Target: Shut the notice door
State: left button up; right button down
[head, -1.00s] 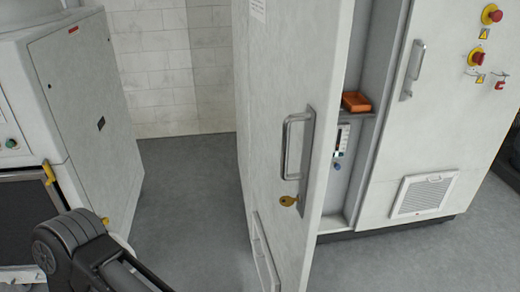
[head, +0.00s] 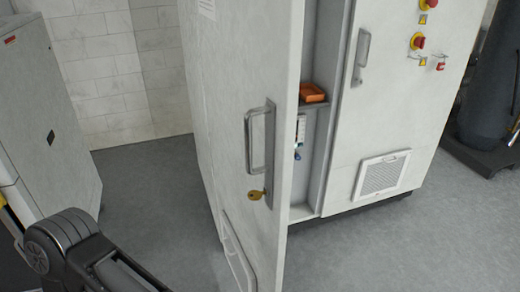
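A dark arm link of mine is at the lower left, apart from the door. Neither gripper is in view.
A white machine (head: 45,110) stands at the left. Grey floor (head: 150,185) is clear between it and the open door. A dark cylinder (head: 490,90) stands at the right.

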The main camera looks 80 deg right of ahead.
aim_at(251, 50)
jog(key=z, duration=2.55)
